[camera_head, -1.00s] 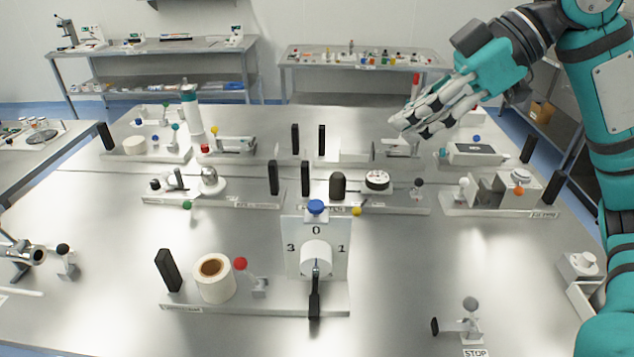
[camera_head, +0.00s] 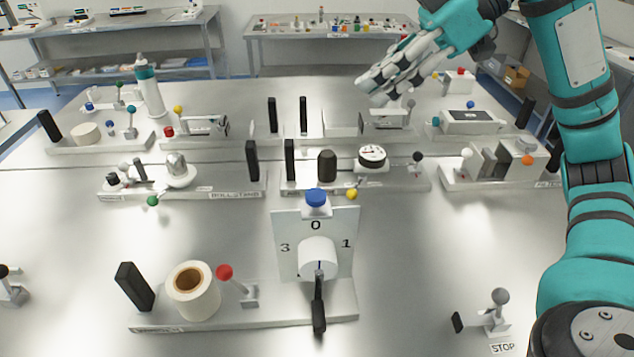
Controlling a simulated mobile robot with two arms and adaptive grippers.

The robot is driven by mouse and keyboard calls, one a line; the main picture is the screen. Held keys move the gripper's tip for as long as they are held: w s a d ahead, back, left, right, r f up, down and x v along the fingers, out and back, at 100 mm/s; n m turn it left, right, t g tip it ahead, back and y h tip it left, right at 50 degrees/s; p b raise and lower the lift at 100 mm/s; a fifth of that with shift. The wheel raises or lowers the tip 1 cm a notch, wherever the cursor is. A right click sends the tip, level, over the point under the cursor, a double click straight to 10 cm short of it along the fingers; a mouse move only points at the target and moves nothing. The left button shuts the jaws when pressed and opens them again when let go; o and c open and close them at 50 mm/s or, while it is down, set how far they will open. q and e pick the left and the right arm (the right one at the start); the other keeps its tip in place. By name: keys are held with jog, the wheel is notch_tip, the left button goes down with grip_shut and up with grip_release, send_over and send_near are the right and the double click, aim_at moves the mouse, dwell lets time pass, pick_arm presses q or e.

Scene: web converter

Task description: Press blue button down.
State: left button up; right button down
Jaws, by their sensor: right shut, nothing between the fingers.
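A blue button (camera_head: 316,197) with a domed cap sits on top of the white panel (camera_head: 345,262) marked 3, 0 and 1, near the middle of the table. Its cap stands up above a pale collar. My right gripper (camera_head: 374,91) is shut and empty, pointing left and down over the back of the table. It is above and behind the button in the picture, well apart from it. My left gripper is not in view.
A black lever hangs from a white dial (camera_head: 317,258) below the button. A white roll (camera_head: 193,291) and a red ball lever (camera_head: 225,273) stand left of it. Black posts (camera_head: 290,160) and a gauge (camera_head: 372,157) stand behind.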

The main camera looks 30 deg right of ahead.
pick_arm(q)
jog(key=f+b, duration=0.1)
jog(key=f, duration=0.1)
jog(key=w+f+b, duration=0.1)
jog(key=b, duration=0.1)
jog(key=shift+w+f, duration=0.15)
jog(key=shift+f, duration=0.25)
pick_arm(e)
jog(key=f, duration=0.3)
jog(key=shift+w+f, duration=0.25)
jog(key=shift+f, duration=0.15)
send_over(319, 193)
jog(key=f, duration=0.6)
jog(key=shift+d+f+p, duration=0.2)
jog(key=shift+f+p, duration=0.15)
notch_tip(319, 193, down, 3)
jog(key=shift+w+a+r, duration=0.1)
jog(key=shift+a, duration=0.05)
jog(key=shift+f, duration=0.8)
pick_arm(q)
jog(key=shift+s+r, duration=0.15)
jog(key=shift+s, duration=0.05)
